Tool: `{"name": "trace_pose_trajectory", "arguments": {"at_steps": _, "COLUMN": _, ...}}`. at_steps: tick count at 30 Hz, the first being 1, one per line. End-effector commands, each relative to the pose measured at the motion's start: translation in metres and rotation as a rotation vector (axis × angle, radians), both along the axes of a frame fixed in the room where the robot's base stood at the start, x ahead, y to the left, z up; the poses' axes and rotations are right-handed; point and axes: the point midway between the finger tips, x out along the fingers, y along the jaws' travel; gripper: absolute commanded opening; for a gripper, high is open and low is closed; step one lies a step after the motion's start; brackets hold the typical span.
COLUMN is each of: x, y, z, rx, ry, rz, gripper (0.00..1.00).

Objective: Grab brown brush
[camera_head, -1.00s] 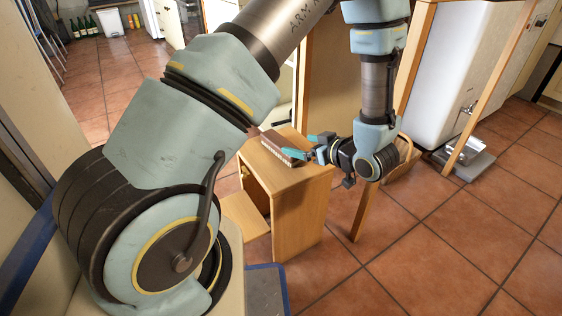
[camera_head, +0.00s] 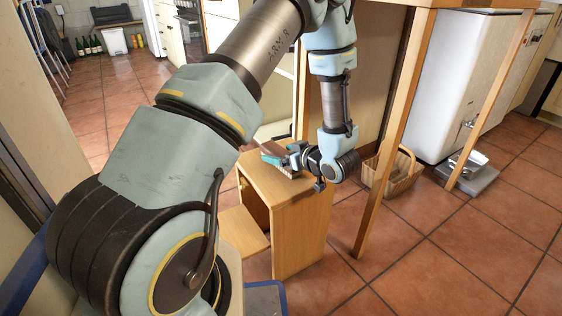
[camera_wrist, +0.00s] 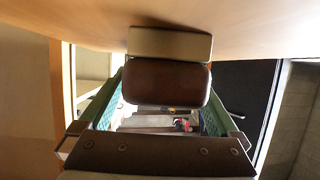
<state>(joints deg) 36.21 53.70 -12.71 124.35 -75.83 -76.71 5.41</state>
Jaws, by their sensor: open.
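The brown brush (camera_wrist: 166,82) has a dark brown back and a pale bristle block. In the wrist view it lies between the two teal fingers of my gripper (camera_wrist: 168,96), its bristle side against the wooden surface. The fingers are open, with a gap visible on each side. In the head view my gripper (camera_head: 272,156) is at the top of a small wooden cabinet (camera_head: 295,230), at the brush (camera_head: 285,170), which is partly hidden by the fingers.
A wicker basket (camera_head: 392,172) stands on the floor right of the cabinet. A wooden table leg (camera_head: 393,130) rises close beside my arm. The tiled floor (camera_head: 440,255) at the front right is clear.

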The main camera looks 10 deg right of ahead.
Motion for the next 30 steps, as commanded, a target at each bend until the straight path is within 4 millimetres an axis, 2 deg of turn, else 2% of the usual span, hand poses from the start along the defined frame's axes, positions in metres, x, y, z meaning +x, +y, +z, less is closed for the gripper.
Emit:
{"name": "trace_pose_trajectory", "arguments": {"at_steps": 6, "x": 0.0005, "y": 0.0003, "z": 0.0003, "rx": 0.0, "ry": 0.0, "rz": 0.0, "gripper": 0.96}}
{"name": "trace_pose_trajectory", "arguments": {"at_steps": 30, "x": 0.0004, "y": 0.0001, "z": 0.0005, "rx": 0.0, "ry": 0.0, "rz": 0.0, "gripper": 0.06}}
